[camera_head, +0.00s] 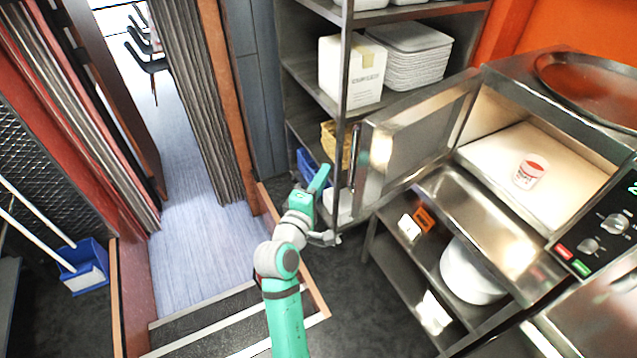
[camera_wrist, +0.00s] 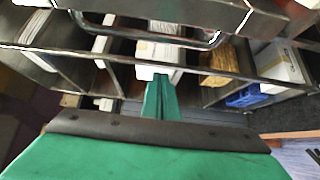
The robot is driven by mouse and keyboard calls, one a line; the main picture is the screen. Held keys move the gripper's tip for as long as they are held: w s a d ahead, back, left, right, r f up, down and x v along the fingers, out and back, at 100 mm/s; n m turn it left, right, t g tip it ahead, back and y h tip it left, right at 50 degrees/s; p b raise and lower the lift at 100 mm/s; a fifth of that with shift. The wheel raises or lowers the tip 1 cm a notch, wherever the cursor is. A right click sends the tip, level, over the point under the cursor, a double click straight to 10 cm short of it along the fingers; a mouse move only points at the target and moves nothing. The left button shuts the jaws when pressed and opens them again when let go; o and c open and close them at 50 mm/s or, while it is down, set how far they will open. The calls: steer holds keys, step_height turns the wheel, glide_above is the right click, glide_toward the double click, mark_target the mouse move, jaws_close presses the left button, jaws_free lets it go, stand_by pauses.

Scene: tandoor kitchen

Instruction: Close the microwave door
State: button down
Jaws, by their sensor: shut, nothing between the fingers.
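The microwave (camera_head: 490,150) stands on a metal stand at the right with its cavity open to view. Its door (camera_head: 415,130) is swung wide open to the left, with a vertical bar handle (camera_head: 354,157) on its free edge. A white cup with a red top (camera_head: 530,172) stands inside the cavity. My gripper (camera_head: 322,178) is just left of the handle and seems a little lower; no contact is visible. In the wrist view my gripper (camera_wrist: 161,82) is shut and empty, and the handle (camera_wrist: 150,40) crosses the top of the picture.
A metal shelf rack (camera_head: 345,60) with a white box (camera_head: 352,72), stacked trays and a blue crate stands behind the door. The stand's lower shelf holds a white pot (camera_head: 470,272). A wood-edged step (camera_head: 300,280) lies by my arm. Dark floor left of the stand is clear.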

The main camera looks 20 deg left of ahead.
steer(key=w+d, duration=0.3)
steer(key=w, duration=0.1)
steer(key=shift+d, duration=0.2)
stand_by(0.5)
